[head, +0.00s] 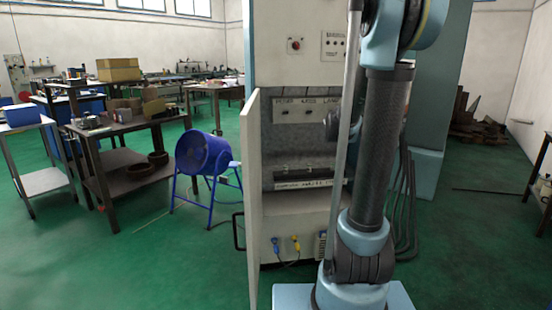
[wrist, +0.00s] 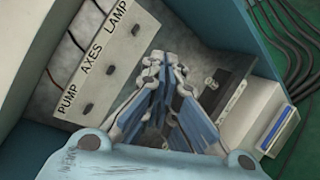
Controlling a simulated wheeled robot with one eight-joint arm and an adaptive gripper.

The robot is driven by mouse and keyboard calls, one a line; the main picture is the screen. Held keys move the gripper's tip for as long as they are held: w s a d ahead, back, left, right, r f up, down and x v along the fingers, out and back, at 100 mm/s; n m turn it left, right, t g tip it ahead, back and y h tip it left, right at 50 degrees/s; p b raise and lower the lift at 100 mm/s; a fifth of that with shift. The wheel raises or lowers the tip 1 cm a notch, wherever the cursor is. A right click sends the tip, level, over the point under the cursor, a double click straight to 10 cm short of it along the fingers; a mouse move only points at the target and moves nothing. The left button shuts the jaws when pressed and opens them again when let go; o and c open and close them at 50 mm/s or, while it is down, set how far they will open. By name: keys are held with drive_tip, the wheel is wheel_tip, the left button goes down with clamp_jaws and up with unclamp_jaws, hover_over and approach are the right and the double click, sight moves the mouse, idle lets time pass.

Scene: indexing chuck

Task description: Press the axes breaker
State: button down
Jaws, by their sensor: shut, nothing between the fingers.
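The breaker panel is a pale strip labelled PUMP, AXES and LAMP inside an open cabinet. In the wrist view the axes breaker (wrist: 111,70) is the small dark middle switch, between the pump breaker (wrist: 88,108) and the lamp breaker (wrist: 135,31). My gripper (wrist: 168,66) is shut and empty, its tips to the right of the panel and apart from the switches in the picture. Its depth from the panel is hard to judge. In the head view the panel (head: 298,111) shows left of my arm, which hides its right end and most of my gripper.
The cabinet door (head: 252,200) stands open on the left. Below the panel are a dark rail and a lower shelf (head: 300,202). Dark cables (wrist: 290,50) run outside the cabinet.

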drive_tip(key=s+a+f+m+g+y, duration=0.1)
drive_tip(key=s+a+f+m+g, duration=0.2)
drive_tip(key=s, duration=1.2)
drive_tip(key=s+a+f+m+g+y, duration=0.1)
drive_tip(key=s+a+f+m+g, duration=0.2)
drive_tip(key=s+f+m, duration=0.7)
drive_tip(key=s+a+f+m+g+y, duration=0.2)
drive_tip(key=s+f+m+g, duration=0.4)
drive_tip(key=s, duration=1.4)
wheel_tip(320, 180, down, 3)
drive_tip(key=shift+s+a+f+m+g, duration=0.1)
drive_tip(key=shift+s+a+m+g, duration=0.35)
drive_tip(key=shift+m, duration=0.25)
